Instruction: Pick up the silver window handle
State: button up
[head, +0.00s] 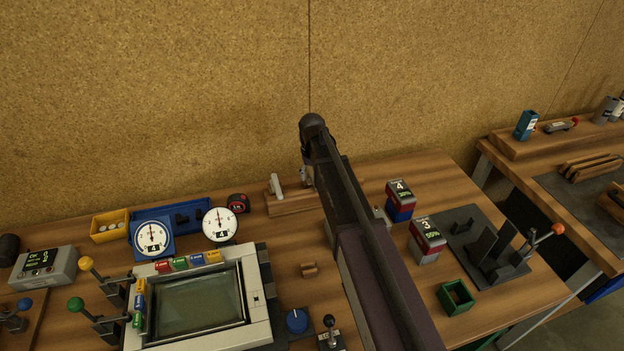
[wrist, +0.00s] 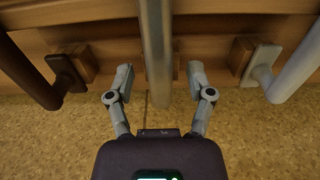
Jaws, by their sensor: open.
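The silver window handle (wrist: 157,50) shows in the wrist view as a grey metallic bar running down the middle. My gripper (wrist: 158,77) is open, with one finger on each side of the bar and a visible gap on both sides. I cannot tell how deep the bar sits between the fingers. A dark brown handle (wrist: 32,75) is to its left and a whitish handle (wrist: 298,70) to its right. In the head view, the white handle (head: 276,186) stands on a wooden rack (head: 284,207); my arm hides most of the rest.
Cork wall (head: 200,80) rises close behind the rack. Two gauges (head: 220,224), a tape measure (head: 238,203) and a screen unit (head: 260,310) are left of my arm. Numbered boxes (head: 427,235) and a green square holder (head: 456,297) are to the right.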

grip_shut()
jog(key=shift+r, duration=0.15)
notch_tip(320, 180, up, 10)
jog(key=p, duration=1)
jog(key=shift+r+p, duration=0.15)
jog(key=shift+p, duration=0.2)
dwell(0.8)
jog(key=shift+r+p, duration=1.75)
jog(key=shift+r, duration=0.2)
